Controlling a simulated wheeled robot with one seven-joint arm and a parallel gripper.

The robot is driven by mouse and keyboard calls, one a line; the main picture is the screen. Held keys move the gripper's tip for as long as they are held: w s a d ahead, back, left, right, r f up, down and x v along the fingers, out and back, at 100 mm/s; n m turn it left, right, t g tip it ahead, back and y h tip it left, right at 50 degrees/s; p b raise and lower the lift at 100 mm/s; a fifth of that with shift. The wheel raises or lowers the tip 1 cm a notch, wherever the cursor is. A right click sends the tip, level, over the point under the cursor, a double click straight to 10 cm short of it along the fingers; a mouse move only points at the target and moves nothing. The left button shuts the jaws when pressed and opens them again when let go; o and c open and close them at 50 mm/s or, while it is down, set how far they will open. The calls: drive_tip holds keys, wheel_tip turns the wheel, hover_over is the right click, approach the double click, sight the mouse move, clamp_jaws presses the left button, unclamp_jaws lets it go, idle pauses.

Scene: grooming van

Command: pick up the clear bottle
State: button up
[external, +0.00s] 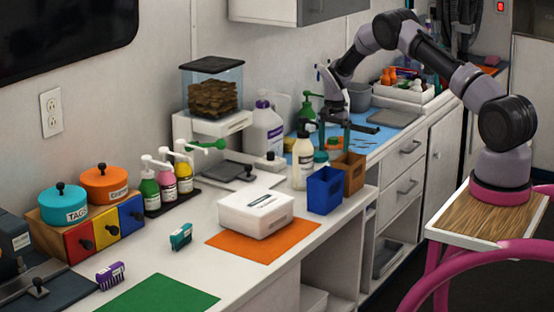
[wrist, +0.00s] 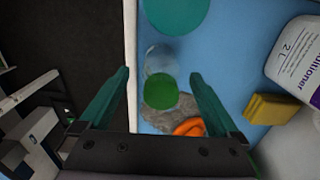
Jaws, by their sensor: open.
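In the wrist view, a bright green round cap (wrist: 161,92) and a clear round part (wrist: 159,60) just above it appear to be the clear bottle, seen from above. It stands on the blue mat (wrist: 225,60). My gripper (wrist: 159,74) is open, with one teal finger to each side of the bottle in the picture and nothing held. I cannot tell how high the fingertips are above it. In the external view, my gripper (external: 345,133) points down over the mat at the back of the counter; I cannot clearly make out the clear bottle there.
Around the bottle in the wrist view are a teal round lid (wrist: 178,12), a white conditioner jug (wrist: 300,60), a yellow sponge (wrist: 270,108), an orange object (wrist: 188,127) and a grey piece (wrist: 178,108). In the external view, blue (external: 325,190) and brown (external: 348,174) bins stand nearby.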

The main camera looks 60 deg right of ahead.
drive_tip(key=shift+f, duration=0.7)
drive_tip(key=c, duration=1.5)
